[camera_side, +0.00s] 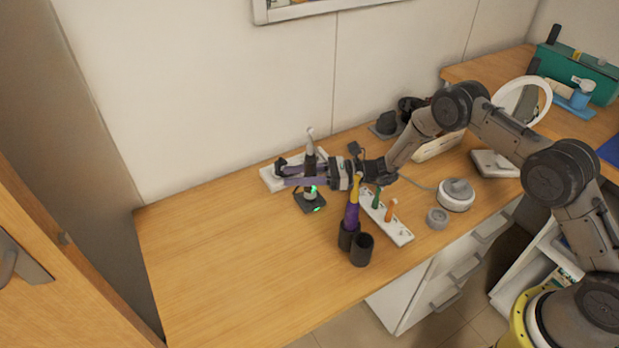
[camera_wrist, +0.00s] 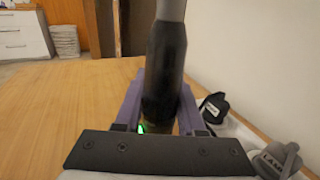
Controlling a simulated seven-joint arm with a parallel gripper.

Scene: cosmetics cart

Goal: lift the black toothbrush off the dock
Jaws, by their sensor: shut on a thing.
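The black toothbrush (camera_side: 309,160) stands upright with its pale head on top. My gripper (camera_side: 290,173) reaches in from the right with its purple fingers on both sides of the handle, shut on it. In the wrist view the dark handle (camera_wrist: 164,70) rises between the fingers (camera_wrist: 160,105). The dark dock (camera_side: 308,203) with green lights sits on the table directly below the brush. Whether the brush's lower end touches the dock is hard to tell. In the wrist view the dock is mostly hidden, with a green glow showing.
Two dark cups (camera_side: 361,250) stand in front of my arm, one holding a purple and yellow brush (camera_side: 352,214). A white rack (camera_side: 400,233) with green and orange items is beside them. A white tray (camera_side: 270,180) lies behind the dock. The table's left side is clear.

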